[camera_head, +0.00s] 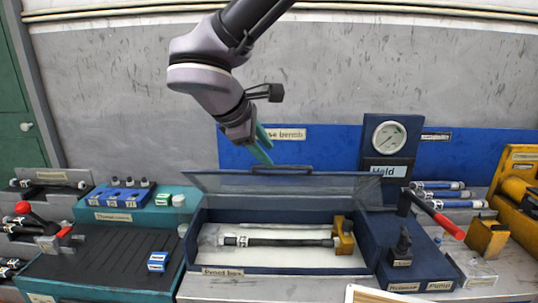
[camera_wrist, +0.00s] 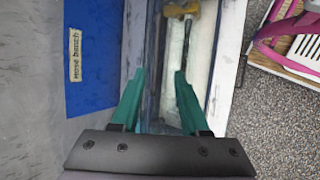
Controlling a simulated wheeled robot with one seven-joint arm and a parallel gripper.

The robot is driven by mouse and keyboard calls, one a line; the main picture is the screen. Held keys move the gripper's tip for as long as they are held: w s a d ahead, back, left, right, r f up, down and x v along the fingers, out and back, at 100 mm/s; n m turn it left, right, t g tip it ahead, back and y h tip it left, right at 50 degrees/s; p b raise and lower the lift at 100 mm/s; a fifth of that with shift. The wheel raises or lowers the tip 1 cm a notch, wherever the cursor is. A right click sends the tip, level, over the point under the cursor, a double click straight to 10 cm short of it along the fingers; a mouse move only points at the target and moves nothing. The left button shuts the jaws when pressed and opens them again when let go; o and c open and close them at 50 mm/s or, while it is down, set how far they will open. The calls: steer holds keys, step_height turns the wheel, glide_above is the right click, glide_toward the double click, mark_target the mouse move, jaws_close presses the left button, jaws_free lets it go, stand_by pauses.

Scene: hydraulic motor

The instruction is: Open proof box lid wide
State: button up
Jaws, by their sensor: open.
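The proof box (camera_head: 275,270) is a dark blue box with a pale inside on the bench. Its clear lid (camera_head: 230,184) is raised along the back edge, with a dark handle (camera_head: 282,169) at its top. A black hose (camera_head: 285,242) with metal ends lies inside, by a yellow block (camera_head: 343,238) at the right. My gripper (camera_head: 264,150) has teal fingers and is behind and above the lid's upper edge, near the handle; I cannot tell whether it touches. In the wrist view my gripper (camera_wrist: 159,75) is open, with nothing clearly held between its fingers.
A pressure gauge (camera_head: 389,137) on a blue panel and a red-handled lever (camera_head: 440,218) stand to the right. A black ribbed tray (camera_head: 95,258) is at the left. The grey wall (camera_head: 110,110) is close behind.

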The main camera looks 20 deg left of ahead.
steer(key=v, duration=0.3)
steer(key=shift+w, duration=0.1)
stand_by(0.4)
